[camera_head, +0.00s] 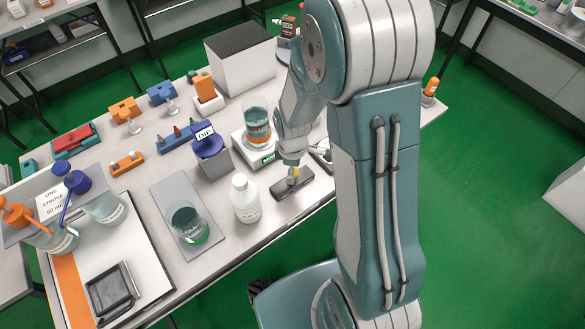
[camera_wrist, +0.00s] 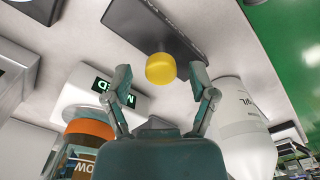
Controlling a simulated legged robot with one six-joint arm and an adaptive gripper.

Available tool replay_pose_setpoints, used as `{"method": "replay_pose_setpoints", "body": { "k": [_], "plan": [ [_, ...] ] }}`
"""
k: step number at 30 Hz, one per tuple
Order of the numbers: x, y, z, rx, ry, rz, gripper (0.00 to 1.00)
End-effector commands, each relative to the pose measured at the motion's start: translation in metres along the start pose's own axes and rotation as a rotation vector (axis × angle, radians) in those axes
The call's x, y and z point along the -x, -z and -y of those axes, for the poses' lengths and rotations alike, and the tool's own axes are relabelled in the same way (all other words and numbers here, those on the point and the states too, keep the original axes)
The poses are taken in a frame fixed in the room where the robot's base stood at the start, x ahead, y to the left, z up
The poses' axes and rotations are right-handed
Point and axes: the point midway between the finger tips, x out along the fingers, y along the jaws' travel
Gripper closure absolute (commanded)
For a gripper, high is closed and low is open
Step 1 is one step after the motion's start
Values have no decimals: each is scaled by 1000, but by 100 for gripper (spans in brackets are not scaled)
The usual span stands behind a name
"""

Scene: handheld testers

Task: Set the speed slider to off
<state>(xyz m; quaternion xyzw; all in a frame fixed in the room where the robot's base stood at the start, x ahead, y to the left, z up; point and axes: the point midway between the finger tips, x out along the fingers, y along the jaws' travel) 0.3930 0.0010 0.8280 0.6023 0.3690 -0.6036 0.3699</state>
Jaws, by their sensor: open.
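A dark flat device (camera_head: 305,187) lies near the front edge of the bench, and a yellow knob (camera_head: 293,171) stands up from it, partly hidden under my gripper (camera_head: 292,166). The device (camera_wrist: 135,22) also shows at the top of the wrist view, with the round yellow knob (camera_wrist: 160,68) at its near side. My gripper (camera_wrist: 161,86) is open and empty, one finger on each side of the knob in that picture. I cannot tell whether a finger touches it. Markings on the device are not readable.
A white bottle (camera_head: 245,200) stands just left of the device. A glass beaker (camera_head: 187,224) on a grey mat stands farther left. The bench front edge is close to the device.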

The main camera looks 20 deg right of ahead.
Motion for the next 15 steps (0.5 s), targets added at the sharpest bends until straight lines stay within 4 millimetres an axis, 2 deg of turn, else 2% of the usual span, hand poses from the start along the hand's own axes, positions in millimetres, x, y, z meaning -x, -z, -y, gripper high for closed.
{"method": "replay_pose_setpoints", "body": {
  "k": [8,9,11,12,13,15],
  "plan": [
    [-2,0,0,0,-1,0,27],
    [-2,0,0,0,-1,0,45],
    [-2,0,0,0,-1,0,71],
    [-2,0,0,0,-1,0,89],
    [-2,0,0,0,-1,0,100],
    [-2,0,0,0,-1,0,100]
  ]
}}
